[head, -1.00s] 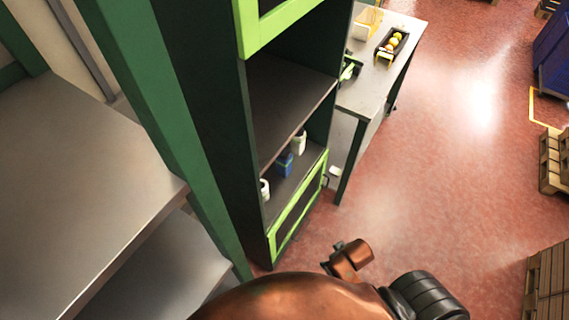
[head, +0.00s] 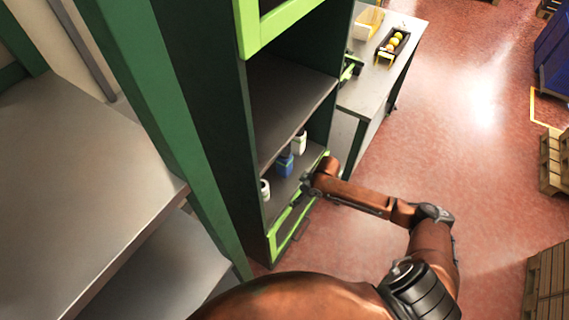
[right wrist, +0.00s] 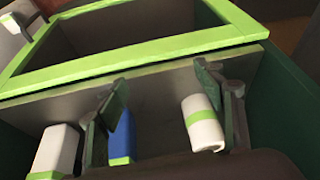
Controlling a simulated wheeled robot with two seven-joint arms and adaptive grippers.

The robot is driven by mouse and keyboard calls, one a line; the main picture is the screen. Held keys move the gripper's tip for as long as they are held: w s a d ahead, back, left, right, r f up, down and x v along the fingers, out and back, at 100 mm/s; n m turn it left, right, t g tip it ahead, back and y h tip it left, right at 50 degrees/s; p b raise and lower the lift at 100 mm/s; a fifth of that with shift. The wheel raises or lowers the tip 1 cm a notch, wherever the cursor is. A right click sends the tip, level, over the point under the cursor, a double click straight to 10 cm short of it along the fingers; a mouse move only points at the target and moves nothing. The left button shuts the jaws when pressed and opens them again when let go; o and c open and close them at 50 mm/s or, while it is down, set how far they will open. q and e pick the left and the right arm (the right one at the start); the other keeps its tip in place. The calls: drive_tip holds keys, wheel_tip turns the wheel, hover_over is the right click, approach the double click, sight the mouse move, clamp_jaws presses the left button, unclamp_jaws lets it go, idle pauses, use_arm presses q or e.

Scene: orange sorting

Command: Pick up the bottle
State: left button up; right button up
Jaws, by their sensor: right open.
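A blue bottle (head: 284,164) stands on the cabinet's lower shelf between a white bottle (head: 300,143) and a white container (head: 265,188). In the right wrist view, the blue bottle (right wrist: 122,137) is close beside the left finger. A white bottle with a green band (right wrist: 203,125) is close to the right finger, and another white one (right wrist: 55,150) lies outside the left finger. My right gripper (head: 307,183) is at the shelf's front edge; it also shows in the right wrist view (right wrist: 160,82), open and empty. I cannot tell whether it touches a bottle. My left gripper is not in view.
The dark green cabinet has a green-framed lower front (head: 283,230) below the shelf and an upper shelf (head: 285,100) above the bottles. A grey table (head: 362,95) with a black tray of yellow fruit (head: 378,55) stands behind. Red floor is open to the right.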

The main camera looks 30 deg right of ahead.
sight(286, 158)
drive_tip(key=w+d+r+m, duration=0.1)
drive_tip(key=w+d+r, duration=0.4)
drive_tip(key=w+d, duration=0.25)
drive_tip(key=shift+t, duration=0.3)
drive_tip(key=w+a, duration=0.1)
drive_tip(key=w, duration=0.2)
drive_tip(key=w+a+b, duration=0.1)
drive_tip(key=w+a, duration=0.1)
drive_tip(key=w+a+b, duration=0.1)
drive_tip(key=w+a, duration=0.1)
drive_tip(key=w, duration=0.1)
drive_tip(key=shift+w+a, duration=0.15)
drive_tip(key=shift+w, duration=0.15)
drive_tip(key=b+x, duration=0.1)
drive_tip(key=x, duration=0.1)
drive_tip(key=b+x, duration=0.1)
drive_tip(key=x, duration=0.2)
drive_tip(key=shift+w+a, duration=0.15)
drive_tip(key=shift+w, duration=0.25)
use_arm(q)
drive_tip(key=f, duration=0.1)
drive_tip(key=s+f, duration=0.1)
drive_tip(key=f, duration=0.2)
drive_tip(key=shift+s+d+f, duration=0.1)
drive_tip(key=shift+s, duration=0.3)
use_arm(e)
drive_tip(key=shift+c, duration=0.5)
drive_tip(key=c, duration=1.4)
